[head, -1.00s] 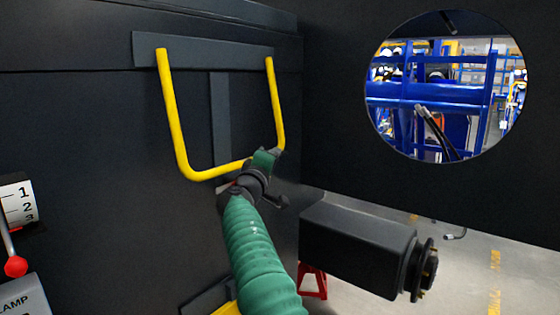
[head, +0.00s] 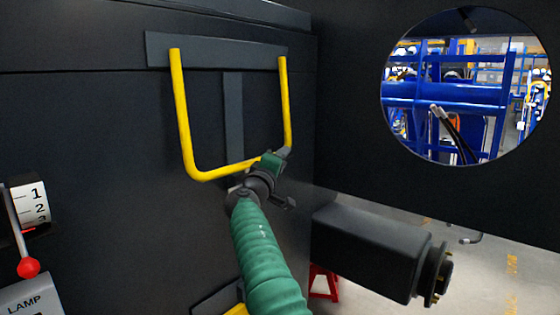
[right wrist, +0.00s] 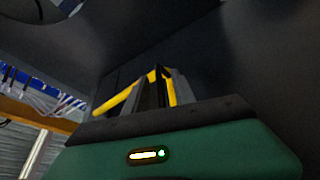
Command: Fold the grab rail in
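The grab rail (head: 181,115) is a yellow U-shaped bar in the head view. Its two upper ends meet a dark plate on the black chassis panel, and its lower crossbar hangs below. My right gripper (head: 270,162), at the end of a green-sleeved arm, is at the crossbar near the lower right corner. In the right wrist view the rail (right wrist: 115,104) runs up to the gripper (right wrist: 165,85). Yellow fills the narrow gap between its dark fingers, so it looks shut on the rail. The fingers hide part of the bar. My left gripper is not in view.
A dark panel with a round opening (head: 462,88) stands to the right. Below it a black cylinder-like housing (head: 370,248) juts out. At the left are a red-knobbed lever (head: 28,267) and a numbered scale (head: 34,208). A red stand (head: 323,283) is on the floor.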

